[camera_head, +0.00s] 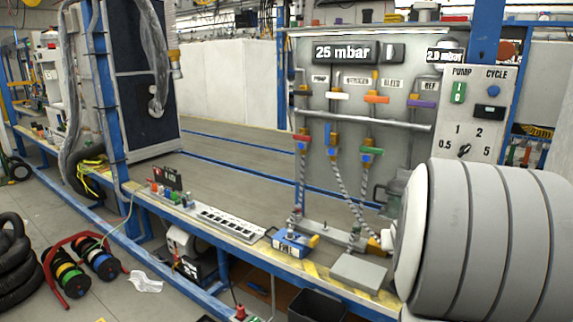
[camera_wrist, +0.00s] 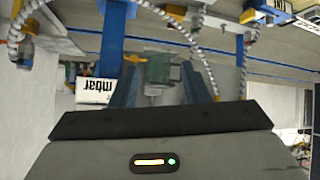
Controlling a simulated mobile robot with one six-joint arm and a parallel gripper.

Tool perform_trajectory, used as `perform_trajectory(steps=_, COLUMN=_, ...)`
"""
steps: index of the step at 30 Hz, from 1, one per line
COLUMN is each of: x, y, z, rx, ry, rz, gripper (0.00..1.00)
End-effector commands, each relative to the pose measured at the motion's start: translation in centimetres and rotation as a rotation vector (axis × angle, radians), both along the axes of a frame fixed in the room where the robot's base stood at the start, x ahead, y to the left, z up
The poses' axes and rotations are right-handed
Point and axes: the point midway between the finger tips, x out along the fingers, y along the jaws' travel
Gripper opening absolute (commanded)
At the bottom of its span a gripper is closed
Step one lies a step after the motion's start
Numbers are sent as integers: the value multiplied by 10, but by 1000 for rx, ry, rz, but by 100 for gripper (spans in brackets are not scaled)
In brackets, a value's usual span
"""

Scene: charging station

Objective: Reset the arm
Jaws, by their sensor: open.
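My gripper (camera_wrist: 160,88) shows in the wrist view, its dark body across the bottom of the picture. Its two blue-grey fingers stand apart, so it is open, and I see nothing held between them. A green and grey fitting shows beyond the gap between the fingers; its distance is hard to tell. The wrist view is upside down, with a white "mbar" label (camera_wrist: 95,92) to the left of the fingers. My gripper cannot be made out in the head view.
In the head view, a grey valve panel (camera_head: 345,185) with hoses and coloured handles stands at the bench's back right. A power strip (camera_head: 232,224), a blue box (camera_head: 292,243) and a grey box (camera_head: 358,272) line the bench front. The bench middle (camera_head: 250,175) is clear.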

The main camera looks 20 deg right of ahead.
Motion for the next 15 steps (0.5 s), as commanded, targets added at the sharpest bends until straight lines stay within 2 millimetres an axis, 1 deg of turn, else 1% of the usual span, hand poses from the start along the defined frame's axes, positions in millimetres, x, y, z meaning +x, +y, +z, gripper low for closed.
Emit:
perform_trajectory(steps=1, x=2, y=42, z=27, rx=27, ry=41, rz=54, gripper=42)
perform_trajectory(steps=2, x=0, y=64, z=33, rx=49, ry=70, rz=78, gripper=42)
perform_trajectory(steps=3, x=-4, y=94, z=42, rx=75, ry=109, rz=110, gripper=42)
perform_trajectory(steps=5, x=-15, y=136, z=54, rx=112, ry=171, rz=161, gripper=42)
perform_trajectory(steps=6, x=-25, y=164, z=61, rx=137, ry=214, rz=198, gripper=42)
perform_trajectory(steps=8, x=-43, y=204, z=72, rx=174, ry=278, rz=255, gripper=42)
perform_trajectory(steps=9, x=-57, y=228, z=78, rx=197, ry=322, rz=295, gripper=42)
perform_trajectory(steps=11, x=-79, y=261, z=86, rx=228, ry=385, rz=353, gripper=42)
perform_trajectory(steps=12, x=-93, y=279, z=90, rx=246, ry=426, rz=390, gripper=42)
perform_trajectory(steps=15, x=-126, y=314, z=98, rx=283, ry=511, rz=466, gripper=42)
